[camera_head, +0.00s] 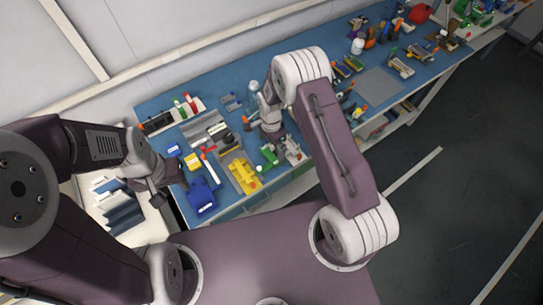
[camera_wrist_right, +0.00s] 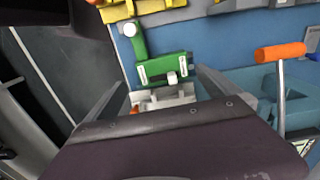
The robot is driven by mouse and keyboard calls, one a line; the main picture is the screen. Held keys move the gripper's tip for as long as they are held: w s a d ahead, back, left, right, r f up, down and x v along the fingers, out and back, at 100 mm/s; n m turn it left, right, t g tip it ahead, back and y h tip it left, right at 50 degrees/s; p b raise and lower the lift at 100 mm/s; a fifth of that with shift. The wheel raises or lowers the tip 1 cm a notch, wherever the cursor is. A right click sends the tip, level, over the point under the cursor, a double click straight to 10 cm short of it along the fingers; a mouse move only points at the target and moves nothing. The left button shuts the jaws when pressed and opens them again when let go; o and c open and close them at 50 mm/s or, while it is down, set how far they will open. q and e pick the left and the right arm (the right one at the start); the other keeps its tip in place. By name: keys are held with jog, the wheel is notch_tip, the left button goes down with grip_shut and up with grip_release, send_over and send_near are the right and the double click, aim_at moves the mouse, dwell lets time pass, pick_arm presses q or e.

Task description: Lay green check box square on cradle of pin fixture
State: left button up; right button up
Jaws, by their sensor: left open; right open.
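A green block (camera_wrist_right: 165,68) with small white labels lies on the blue bench just beyond my right gripper; it looks like the green check box. It also shows in the head view (camera_head: 268,154). A green arm with a white round end (camera_wrist_right: 133,36) stands beside it. A pale grey fixture (camera_wrist_right: 163,98), which may be the pin fixture, is right by the block, partly hidden by my gripper; it shows in the head view (camera_head: 292,151). I cannot tell whether they touch. My right gripper (camera_wrist_right: 160,90) is open, fingers either side of the fixture. My left gripper (camera_head: 163,187) looks open and empty, near the bench's left end.
A yellow holder (camera_head: 243,176) and a blue bin (camera_head: 203,195) lie left of the green block. An orange-handled tool (camera_wrist_right: 280,52) is right of my right gripper. Grey trays (camera_head: 205,128) stand behind. A bare grey mat (camera_head: 380,84) lies farther right.

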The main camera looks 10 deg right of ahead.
aim_at(270, 155)
jog(key=shift+a+f, duration=0.45)
jog(key=shift+f, duration=0.1)
jog(key=f, duration=0.1)
jog(key=f+p, duration=0.1)
jog(key=f, duration=0.1)
jog(key=f+p, duration=0.1)
jog(key=shift+d+f, duration=0.25)
jog(key=shift+w+a+f, duration=0.1)
jog(key=shift+f, duration=0.35)
jog(key=shift+c, duration=0.9)
pick_arm(q)
jog(key=shift+a+r, duration=0.15)
jog(key=shift+r, duration=0.4)
jog(key=shift+a+r, duration=0.15)
jog(key=shift+r, duration=0.35)
pick_arm(e)
jog(key=c, duration=1)
